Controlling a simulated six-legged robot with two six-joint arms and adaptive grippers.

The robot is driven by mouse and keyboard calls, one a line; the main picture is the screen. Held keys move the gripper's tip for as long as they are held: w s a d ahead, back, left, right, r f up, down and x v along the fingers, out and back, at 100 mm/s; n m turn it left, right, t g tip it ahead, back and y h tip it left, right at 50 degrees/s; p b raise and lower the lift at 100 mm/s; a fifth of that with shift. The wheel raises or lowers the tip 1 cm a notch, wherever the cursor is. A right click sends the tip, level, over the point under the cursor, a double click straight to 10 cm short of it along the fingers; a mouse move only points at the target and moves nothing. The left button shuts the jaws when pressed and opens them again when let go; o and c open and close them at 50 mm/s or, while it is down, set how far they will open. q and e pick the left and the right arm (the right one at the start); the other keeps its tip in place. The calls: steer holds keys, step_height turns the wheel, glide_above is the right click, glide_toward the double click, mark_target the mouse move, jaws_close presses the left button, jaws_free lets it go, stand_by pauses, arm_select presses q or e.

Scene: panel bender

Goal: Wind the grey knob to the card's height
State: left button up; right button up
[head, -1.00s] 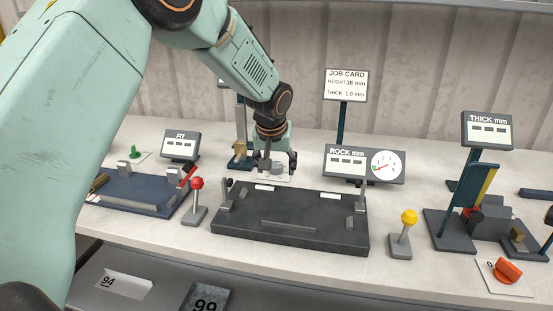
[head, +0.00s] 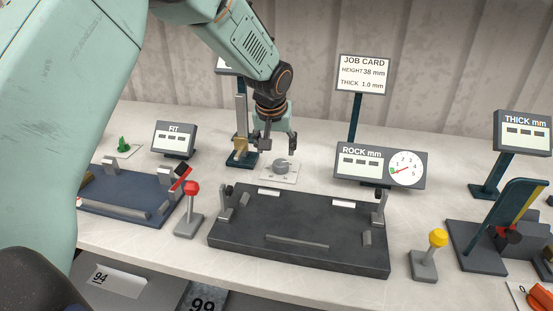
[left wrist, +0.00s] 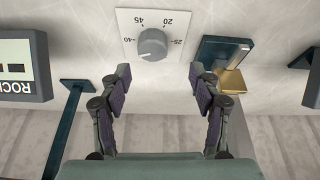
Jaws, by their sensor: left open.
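The grey knob (head: 281,166) stands on a white dial plate on the bench. In the left wrist view the knob (left wrist: 152,44) shows with marks 20, 25, 40 and 45 around it; I cannot tell its exact setting. My left gripper (head: 277,147) is open and empty above and just behind the knob, apart from it. Its fingers (left wrist: 163,88) show spread in the left wrist view, with the knob beyond their tips. The job card (head: 363,74) reads height 38 mm, thick 1.0 mm. My right gripper is not in view.
A dark bed (head: 299,230) lies in front of the knob. A post with a brass block (head: 241,146) stands left of it, its display partly hidden by my arm. The rock display (head: 380,165) stands right. Red (head: 191,190) and yellow (head: 438,238) levers flank the bed.

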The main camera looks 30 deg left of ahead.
mark_target(281, 163)
arm_select(q)
steer(key=f, duration=0.1)
steer(key=w+d+f, duration=0.1)
steer(key=f, duration=0.2)
steer(key=shift+w+d+f, duration=0.15)
steer(key=shift+w+d, duration=0.15)
steer(key=shift+w+a+f, duration=0.2)
steer(key=shift+a+f, duration=0.25)
steer(key=shift+f, duration=0.1)
steer(key=shift+w+a+f, duration=0.2)
steer(key=shift+a+f, duration=0.2)
steer(key=shift+f, duration=0.1)
steer(key=shift+d+r, duration=0.2)
steer(key=shift+d, duration=0.3)
steer(key=shift+s+d+r, duration=0.1)
steer(key=shift+c, duration=0.9)
steer(key=shift+a+f, duration=0.2)
steer(key=shift+a, duration=0.3)
steer(key=c, duration=0.4)
steer(key=shift+d, duration=0.25)
steer(key=c, duration=0.4)
steer(key=shift+a, duration=0.1)
steer(key=shift+c, duration=0.8)
steer(key=shift+n+y, duration=0.3)
steer(key=shift+n, duration=0.3)
